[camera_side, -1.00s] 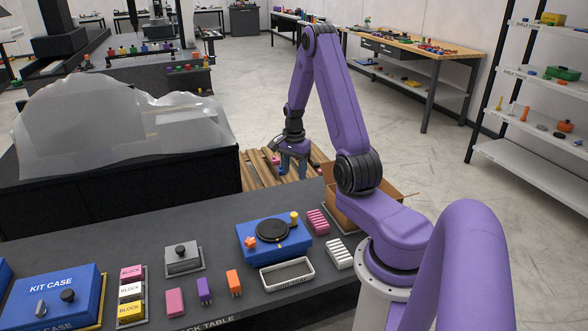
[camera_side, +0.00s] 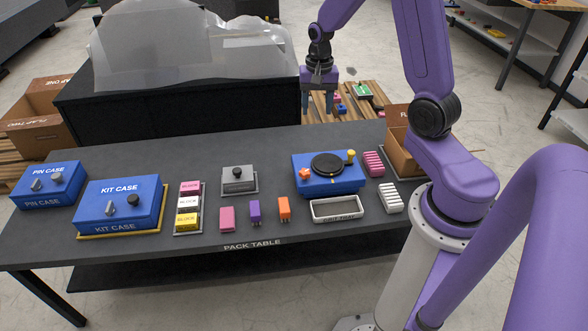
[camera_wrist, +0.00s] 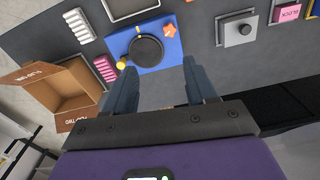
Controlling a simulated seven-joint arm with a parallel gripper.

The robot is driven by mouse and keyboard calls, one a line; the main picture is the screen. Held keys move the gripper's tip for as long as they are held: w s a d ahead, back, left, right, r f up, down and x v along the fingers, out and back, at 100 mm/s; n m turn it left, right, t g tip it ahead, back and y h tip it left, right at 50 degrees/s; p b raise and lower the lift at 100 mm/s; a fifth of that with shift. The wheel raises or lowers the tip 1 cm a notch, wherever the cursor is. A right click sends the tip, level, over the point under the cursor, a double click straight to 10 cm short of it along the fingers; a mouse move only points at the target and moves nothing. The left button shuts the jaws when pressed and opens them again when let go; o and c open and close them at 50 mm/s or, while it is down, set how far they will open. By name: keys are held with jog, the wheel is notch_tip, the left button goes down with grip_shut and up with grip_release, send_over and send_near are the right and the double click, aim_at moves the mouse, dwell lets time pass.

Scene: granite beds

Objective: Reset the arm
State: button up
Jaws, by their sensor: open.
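My gripper (camera_side: 318,107) is open and empty, pointing down above the far edge of the pack table (camera_side: 120,168). In the wrist view its two fingers (camera_wrist: 160,75) stand apart with nothing between them. Beyond the fingertips is a blue unit (camera_side: 318,187) with a black round disc (camera_side: 327,164), an orange star-shaped piece and a yellow knob. The blue unit also shows in the wrist view (camera_wrist: 172,52). The gripper is clear of it.
An open cardboard box (camera_side: 398,152) stands by the table's right end. A wooden pallet (camera_side: 365,105) with small parts lies behind. A sheet-draped bed (camera_side: 150,115) stands behind.

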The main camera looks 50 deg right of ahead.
jog(key=s+a+r+n, duration=0.3)
jog(key=s+a+n, duration=0.25)
jog(key=a, duration=0.25)
jog(key=s+a+r+n, duration=0.35)
jog(key=a+n, duration=0.25)
jog(key=a, duration=0.3)
jog(key=s+a+r+n, duration=0.1)
jog(key=s+a+n, duration=0.1)
jog(key=s+n, duration=0.3)
jog(key=s+a+n, duration=0.1)
jog(key=s+n, duration=0.5)
jog(key=s, duration=0.4)
jog(key=shift+s+a+r, duration=0.35)
jog(key=shift+s+r, duration=0.05)
